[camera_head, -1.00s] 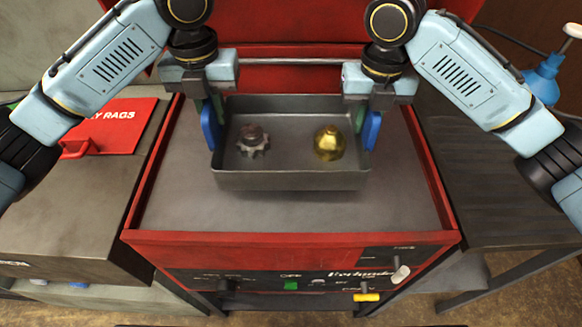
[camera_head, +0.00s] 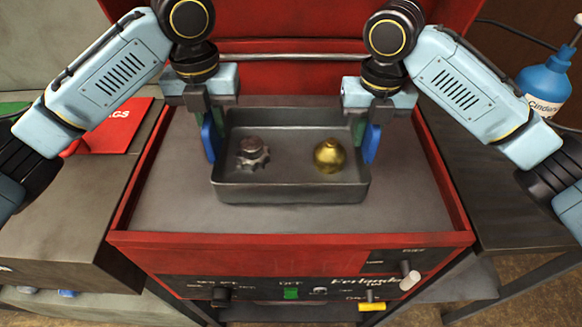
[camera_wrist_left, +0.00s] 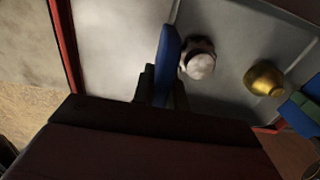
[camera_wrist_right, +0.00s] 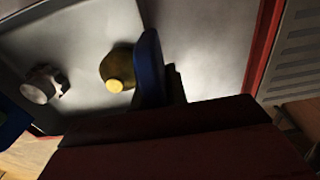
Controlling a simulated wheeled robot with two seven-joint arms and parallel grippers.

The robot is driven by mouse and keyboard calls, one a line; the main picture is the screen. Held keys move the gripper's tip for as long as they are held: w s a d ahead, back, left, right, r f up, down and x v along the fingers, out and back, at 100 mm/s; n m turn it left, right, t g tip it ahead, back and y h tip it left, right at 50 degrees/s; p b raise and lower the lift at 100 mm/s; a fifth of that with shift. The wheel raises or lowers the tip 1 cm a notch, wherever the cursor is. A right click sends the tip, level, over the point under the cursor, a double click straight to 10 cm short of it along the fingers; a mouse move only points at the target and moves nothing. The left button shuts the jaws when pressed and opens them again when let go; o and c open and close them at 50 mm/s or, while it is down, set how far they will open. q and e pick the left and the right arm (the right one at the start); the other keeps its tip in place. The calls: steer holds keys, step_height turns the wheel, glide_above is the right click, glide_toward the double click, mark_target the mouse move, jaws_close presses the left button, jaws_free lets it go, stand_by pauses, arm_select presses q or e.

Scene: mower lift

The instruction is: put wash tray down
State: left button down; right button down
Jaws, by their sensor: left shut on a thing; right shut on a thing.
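The wash tray (camera_head: 290,191) is a grey metal pan, level, over the grey top of the red machine. I cannot tell whether its underside touches that top. A grey gear (camera_head: 252,154) lies in its left half and a brass dome-shaped part (camera_head: 329,156) in its right half.
The red machine's bare grey top (camera_head: 285,220) is free around the tray, with red rims. Its front panel (camera_head: 290,280) has knobs and a green switch. A bench with a red rag box (camera_head: 118,125) stands left; a blue bottle (camera_head: 546,82) stands right.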

arm_select(q)
steer(key=shift+a+f+b, duration=0.1)
steer(key=shift+f+b, duration=0.25)
steer(key=shift+f, duration=0.15)
arm_select(e)
steer(key=shift+f, duration=0.45)
arm_select(q)
steer(key=c, duration=1.4)
jaws_free()
arm_select(e)
steer(key=c, duration=1.4)
jaws_free()
arm_select(q)
steer(key=shift+r, duration=0.1)
step_height(320, 180, up, 12)
steer(key=shift+f, duration=0.15)
arm_select(e)
steer(key=shift+r, duration=0.5)
step_height(320, 180, up, 11)
steer(key=shift+r, duration=0.1)
